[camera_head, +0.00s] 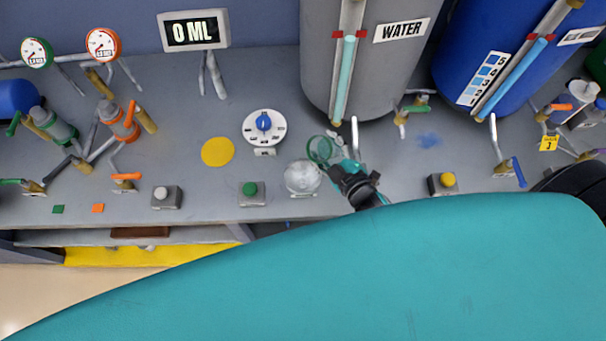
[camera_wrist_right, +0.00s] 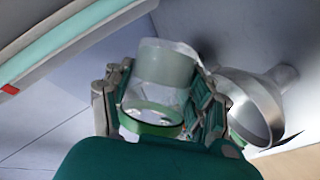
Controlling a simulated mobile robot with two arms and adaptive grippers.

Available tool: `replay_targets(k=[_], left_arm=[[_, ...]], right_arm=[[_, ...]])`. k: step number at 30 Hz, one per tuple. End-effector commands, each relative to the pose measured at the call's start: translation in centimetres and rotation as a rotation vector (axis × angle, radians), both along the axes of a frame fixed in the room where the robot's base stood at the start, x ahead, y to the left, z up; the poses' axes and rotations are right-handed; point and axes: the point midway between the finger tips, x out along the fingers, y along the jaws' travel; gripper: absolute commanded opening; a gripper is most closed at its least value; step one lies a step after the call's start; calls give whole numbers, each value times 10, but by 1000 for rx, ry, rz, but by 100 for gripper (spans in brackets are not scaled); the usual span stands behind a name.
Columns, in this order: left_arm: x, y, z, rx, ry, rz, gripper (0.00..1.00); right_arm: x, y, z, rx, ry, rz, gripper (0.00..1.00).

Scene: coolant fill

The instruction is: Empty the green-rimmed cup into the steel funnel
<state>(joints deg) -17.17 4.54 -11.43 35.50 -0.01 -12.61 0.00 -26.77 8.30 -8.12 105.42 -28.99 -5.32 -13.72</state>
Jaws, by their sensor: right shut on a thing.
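The clear cup with a green rim (camera_head: 320,150) is held by my right gripper (camera_head: 342,167) above the bench. In the right wrist view the cup (camera_wrist_right: 160,85) sits between the two fingers of the right gripper (camera_wrist_right: 160,100), with its rim towards the camera. A grey-green band shows through its wall; I cannot tell the liquid level. The cup looks roughly upright. The steel funnel (camera_head: 302,178) is just below-left of the cup in the head view. My left gripper is out of view.
The display (camera_head: 193,30) reads 0 ML. A grey WATER tank (camera_head: 370,75) stands behind the cup, with a blue tank (camera_head: 490,50) to its right. A white dial (camera_head: 264,127), a green button (camera_head: 250,188) and a yellow disc (camera_head: 218,151) lie left of the funnel.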

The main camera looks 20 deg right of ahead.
Motion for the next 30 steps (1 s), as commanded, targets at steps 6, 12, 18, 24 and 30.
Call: replay_targets(k=[6,12,18,24,30], left_arm=[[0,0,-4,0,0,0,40],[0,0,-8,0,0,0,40],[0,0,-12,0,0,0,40],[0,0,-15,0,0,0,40],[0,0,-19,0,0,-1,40]], right_arm=[[0,0,1,-27,-12,0,15],[0,0,3,-52,-24,0,15],[0,0,4,-77,-33,0,15],[0,0,5,-102,-45,0,15],[0,0,7,-126,-55,-1,14]])
